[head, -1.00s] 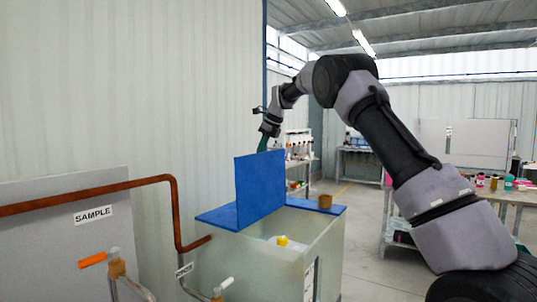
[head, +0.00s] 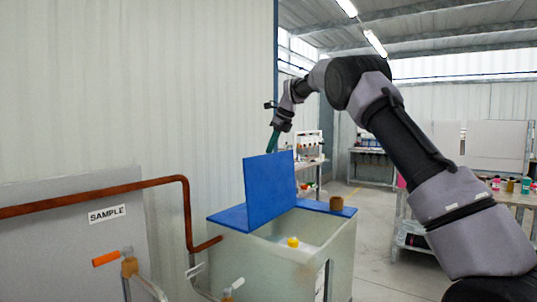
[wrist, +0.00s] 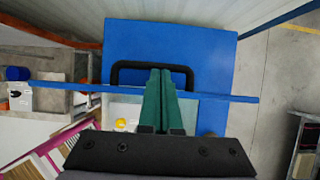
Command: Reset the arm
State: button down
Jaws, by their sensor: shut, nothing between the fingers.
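My gripper (head: 272,143) is above and behind the raised blue lid panel (head: 270,177) of the glass-sided tank (head: 341,247). Its green fingers (wrist: 160,100) are together and empty in the wrist view. In the wrist view the upright lid (wrist: 225,97) shows as a thin blue edge crossing near the fingers, with a black handle (wrist: 125,66) beside them. I cannot tell whether the fingers touch the lid or handle. My arm reaches from the right of the head view to above the tank.
A brown cup (head: 336,203) stands on the tank's blue top, and a yellow-capped item (head: 293,242) is inside the tank. A copper pipe (head: 120,188) and a SAMPLE panel (head: 60,235) are at the left. A table with bottles (head: 515,198) is at the right. The floor (head: 375,240) between is clear.

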jog(key=s+d+r+n+t, duration=0.1)
jog(key=s+d+r+n, duration=0.4)
jog(key=s+d+r, duration=0.7)
jog(key=s+d+r+n+t, duration=0.1)
jog(key=s+d+r+n, duration=0.1)
jog(key=s+d+n, duration=0.55)
jog(key=s+d+f+n, duration=0.2)
jog(key=s+f, duration=0.2)
jog(key=s, duration=0.5)
jog(key=s+d+f+n+t+h, duration=0.1)
jog(key=s+d+f+n, duration=0.1)
jog(key=s+f, duration=0.3)
jog(key=s+d+f+n+t+h, duration=0.1)
jog(key=s+f+n, duration=0.3)
jog(key=s, duration=0.9)
jog(key=shift+s+d+f, duration=0.25)
jog(key=shift+d+f, duration=0.05)
jog(key=shift+d, duration=0.5)
